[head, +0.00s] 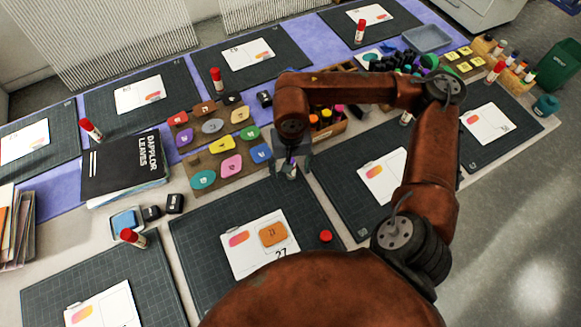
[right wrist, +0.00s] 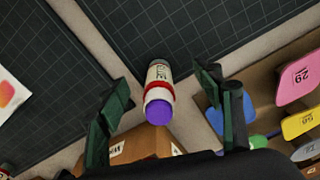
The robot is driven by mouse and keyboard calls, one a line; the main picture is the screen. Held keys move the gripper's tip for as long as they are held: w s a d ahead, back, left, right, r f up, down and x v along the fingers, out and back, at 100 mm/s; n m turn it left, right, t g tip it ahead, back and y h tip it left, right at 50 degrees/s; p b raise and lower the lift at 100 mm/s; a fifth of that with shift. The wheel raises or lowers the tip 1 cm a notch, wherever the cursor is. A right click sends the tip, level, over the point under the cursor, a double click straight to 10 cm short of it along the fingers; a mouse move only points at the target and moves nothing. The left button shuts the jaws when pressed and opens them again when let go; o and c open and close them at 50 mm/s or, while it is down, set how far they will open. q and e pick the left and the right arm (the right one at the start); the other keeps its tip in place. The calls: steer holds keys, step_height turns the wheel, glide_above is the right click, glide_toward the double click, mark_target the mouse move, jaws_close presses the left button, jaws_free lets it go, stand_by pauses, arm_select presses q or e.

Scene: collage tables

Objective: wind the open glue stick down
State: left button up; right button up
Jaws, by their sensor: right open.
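The open glue stick (head: 291,170) has a white barrel, a red band and purple glue showing at its top. It stands near the back edge of the middle front mat (head: 196,232). In the right wrist view the open glue stick (right wrist: 158,76) points its purple end towards the camera. My right gripper (head: 291,160) is over it from above; in the right wrist view its two fingers (right wrist: 164,84) are apart, one on each side of the stick, with gaps visible. A red cap (head: 325,236) lies on the same mat. My left gripper is not in view.
A card (head: 250,252) with an orange tile (head: 273,234) lies on that mat. My right arm covers part of the right side.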

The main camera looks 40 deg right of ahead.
steer(key=shift+r, duration=0.2)
arm_select(q)
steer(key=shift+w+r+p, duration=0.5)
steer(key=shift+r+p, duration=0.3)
steer(key=shift+p, duration=0.1)
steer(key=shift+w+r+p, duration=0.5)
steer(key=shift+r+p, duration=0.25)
steer(key=shift+p, duration=0.1)
arm_select(e)
steer(key=shift+r, duration=3.6)
